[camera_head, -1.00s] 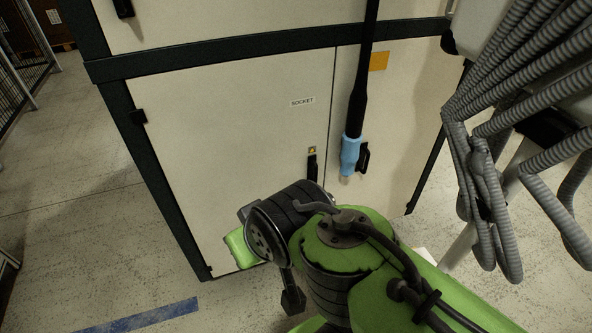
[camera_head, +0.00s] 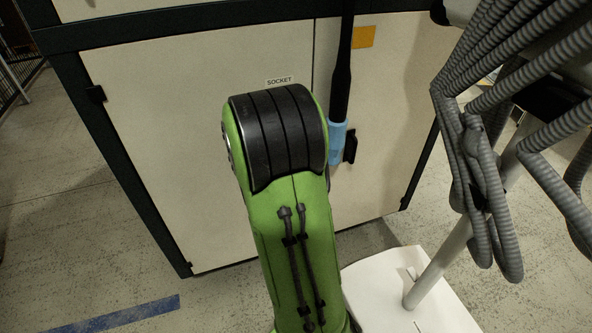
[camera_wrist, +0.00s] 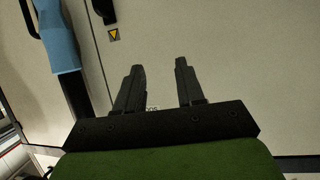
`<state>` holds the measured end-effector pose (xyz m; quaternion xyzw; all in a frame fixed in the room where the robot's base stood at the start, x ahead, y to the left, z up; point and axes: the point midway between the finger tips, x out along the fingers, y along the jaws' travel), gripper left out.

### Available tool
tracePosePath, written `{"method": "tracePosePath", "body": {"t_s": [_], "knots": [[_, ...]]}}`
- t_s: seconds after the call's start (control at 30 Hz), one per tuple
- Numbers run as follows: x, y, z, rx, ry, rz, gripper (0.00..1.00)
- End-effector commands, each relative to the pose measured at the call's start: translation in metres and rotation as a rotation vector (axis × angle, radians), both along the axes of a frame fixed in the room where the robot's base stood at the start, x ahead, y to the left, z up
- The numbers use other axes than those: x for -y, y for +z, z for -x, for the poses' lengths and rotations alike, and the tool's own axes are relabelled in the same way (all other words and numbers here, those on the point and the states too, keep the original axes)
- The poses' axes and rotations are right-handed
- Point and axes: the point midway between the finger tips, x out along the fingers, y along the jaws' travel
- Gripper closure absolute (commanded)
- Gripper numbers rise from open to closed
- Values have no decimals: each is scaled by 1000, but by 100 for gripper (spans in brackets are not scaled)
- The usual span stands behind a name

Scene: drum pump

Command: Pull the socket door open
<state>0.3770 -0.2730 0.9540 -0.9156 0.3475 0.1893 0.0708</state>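The socket door (camera_head: 150,140) is a cream cabinet panel marked with a small SOCKET label (camera_head: 280,81). It looks shut, flush with the neighbouring panel. In the head view my arm covers its right part, hiding the handle and my gripper. In the wrist view the black door handle (camera_wrist: 104,9) shows at the top edge, partly cut off, beside a yellow warning triangle. My gripper (camera_wrist: 159,65) is open and empty in front of the door (camera_wrist: 225,60). Its two fingers are apart and point towards the handle side. The handle is not between them.
A black pipe with a light blue end (camera_head: 338,140) hangs right of the door; its blue part (camera_wrist: 60,45) is left of my fingers in the wrist view. Another black handle (camera_head: 350,145) sits beside it. Grey ribbed hoses (camera_head: 470,170) fill the right.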

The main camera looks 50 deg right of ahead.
Motion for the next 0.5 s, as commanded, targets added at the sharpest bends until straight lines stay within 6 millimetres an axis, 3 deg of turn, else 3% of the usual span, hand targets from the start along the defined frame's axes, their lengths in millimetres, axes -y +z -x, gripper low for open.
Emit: {"method": "tracePosePath", "body": {"t_s": [0.03, 0.2, 0.3, 0.4, 0.5], "knots": [[22, -35, 5, 17, -33, 27, 62], [72, -105, 30, 137, -76, 152, 62], [85, -144, 50, 202, -71, 210, 62], [87, -169, 67, 256, -55, 248, 62], [85, -180, 76, 290, -40, 268, 62]]}}
